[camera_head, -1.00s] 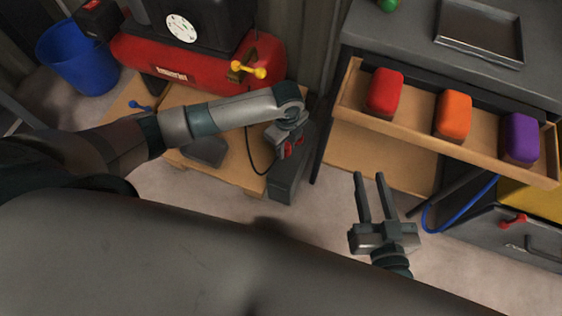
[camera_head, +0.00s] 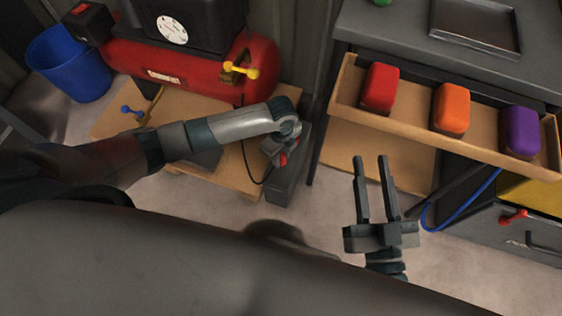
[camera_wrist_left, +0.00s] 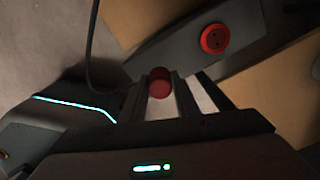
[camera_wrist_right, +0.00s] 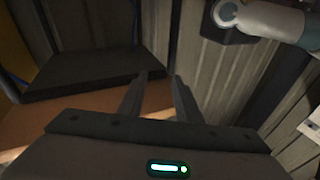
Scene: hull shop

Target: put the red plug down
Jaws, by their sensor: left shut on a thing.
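The red plug (camera_wrist_left: 160,84) sits between the fingers of my left gripper (camera_wrist_left: 163,78), which is shut on it. In the head view my left gripper (camera_head: 277,152) is over the dark grey long box (camera_head: 289,178), with a little red of the plug (camera_head: 283,158) showing. The left wrist view shows a round red socket (camera_wrist_left: 215,38) on that box, beyond the plug and apart from it. A black cable (camera_wrist_left: 91,55) curves toward the gripper. My right gripper (camera_head: 371,162) is open and empty in front of the bench.
A wooden pallet (camera_head: 235,178) lies under the red compressor (camera_head: 190,70). The open drawer (camera_head: 345,90) holds a red block (camera_head: 381,88), an orange block (camera_head: 452,109) and a purple block (camera_head: 520,131). A blue bucket (camera_head: 70,65) stands at the left. Floor is clear below the pallet.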

